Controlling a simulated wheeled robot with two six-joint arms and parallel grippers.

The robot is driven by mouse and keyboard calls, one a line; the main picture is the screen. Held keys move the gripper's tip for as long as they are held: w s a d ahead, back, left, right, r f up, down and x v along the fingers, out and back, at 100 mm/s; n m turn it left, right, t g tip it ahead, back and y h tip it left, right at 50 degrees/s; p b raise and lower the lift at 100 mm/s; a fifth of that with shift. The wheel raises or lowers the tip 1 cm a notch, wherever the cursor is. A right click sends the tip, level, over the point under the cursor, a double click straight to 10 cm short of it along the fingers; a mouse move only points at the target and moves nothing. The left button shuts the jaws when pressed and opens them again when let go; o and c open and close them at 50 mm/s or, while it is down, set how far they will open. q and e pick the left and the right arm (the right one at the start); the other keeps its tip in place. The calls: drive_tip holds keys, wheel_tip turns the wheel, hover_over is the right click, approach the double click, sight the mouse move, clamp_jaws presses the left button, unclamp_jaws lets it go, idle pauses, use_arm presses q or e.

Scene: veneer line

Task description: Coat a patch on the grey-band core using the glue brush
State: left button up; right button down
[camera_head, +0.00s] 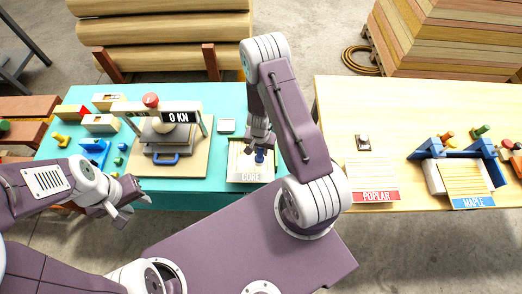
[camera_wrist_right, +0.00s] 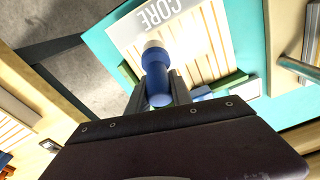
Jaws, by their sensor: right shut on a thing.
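The core tray (camera_head: 250,175), labelled CORE, sits at the front right of the teal table. My right gripper (camera_head: 260,143) is over the tray, shut on the blue-handled glue brush (camera_head: 260,156). In the right wrist view, the brush (camera_wrist_right: 157,85) stands between the fingers, its pale end toward the striped sheets (camera_wrist_right: 205,50). I cannot tell whether its tip touches them. My left gripper (camera_head: 128,200) hangs empty in front of the teal table, its fingers apart.
A press (camera_head: 166,135) reading 0 KN stands left of the tray. Blue and yellow pieces (camera_head: 92,152) lie farther left. The wooden table at right holds the POPLAR stack (camera_head: 371,178) and the MAPLE stack (camera_head: 465,180) in a blue holder. A small pale box (camera_head: 227,125) lies behind the tray.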

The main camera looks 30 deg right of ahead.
wheel_tip(320, 180, up, 2)
drive_tip(key=shift+a+r+p, duration=0.1)
drive_tip(key=shift+a+p, duration=0.05)
drive_tip(key=shift+p, duration=0.5)
wheel_tip(320, 180, up, 2)
drive_tip(key=shift+r+p, duration=0.25)
drive_tip(key=shift+p, duration=1)
